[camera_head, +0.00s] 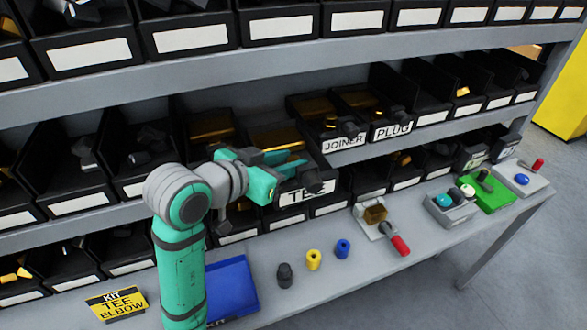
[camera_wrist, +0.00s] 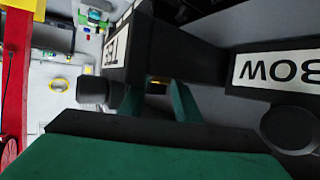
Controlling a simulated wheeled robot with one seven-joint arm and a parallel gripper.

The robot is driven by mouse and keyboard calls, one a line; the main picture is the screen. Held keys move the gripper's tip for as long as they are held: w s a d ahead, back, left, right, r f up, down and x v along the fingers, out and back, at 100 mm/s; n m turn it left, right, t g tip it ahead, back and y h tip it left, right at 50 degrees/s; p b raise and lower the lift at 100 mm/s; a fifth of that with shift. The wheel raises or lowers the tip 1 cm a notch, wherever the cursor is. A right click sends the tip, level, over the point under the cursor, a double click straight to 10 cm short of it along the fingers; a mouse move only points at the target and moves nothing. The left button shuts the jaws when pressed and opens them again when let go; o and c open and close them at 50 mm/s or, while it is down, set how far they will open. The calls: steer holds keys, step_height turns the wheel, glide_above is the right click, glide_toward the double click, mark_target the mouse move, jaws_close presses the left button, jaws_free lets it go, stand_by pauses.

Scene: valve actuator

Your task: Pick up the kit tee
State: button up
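The bin with the TEE label (camera_head: 305,194) stands on the middle shelf, tilted forward. A dark rounded fitting (camera_head: 312,180) shows at its front, just above the label. In the wrist view a dark cylindrical fitting (camera_wrist: 94,90) lies beside the left finger, close to the bin's labelled front; I take it to be a tee, though its full shape is hidden. My gripper (camera_head: 304,165) reaches over the TEE bin. In the wrist view its two teal fingers (camera_wrist: 158,100) stand apart, with no object clearly between them. A yellow KIT card reading TEE, ELBOW (camera_head: 116,303) stands at lower left.
A blue tray (camera_head: 232,287) lies on the bench beside my arm. A red-handled tool (camera_head: 398,243) lies further right. JOINER (camera_head: 345,143) and PLUG bins stand right; an ELBOW bin (camera_wrist: 275,72) adjoins in the wrist view.

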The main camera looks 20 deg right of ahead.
jaws_close()
steer(key=shift+r, duration=0.1)
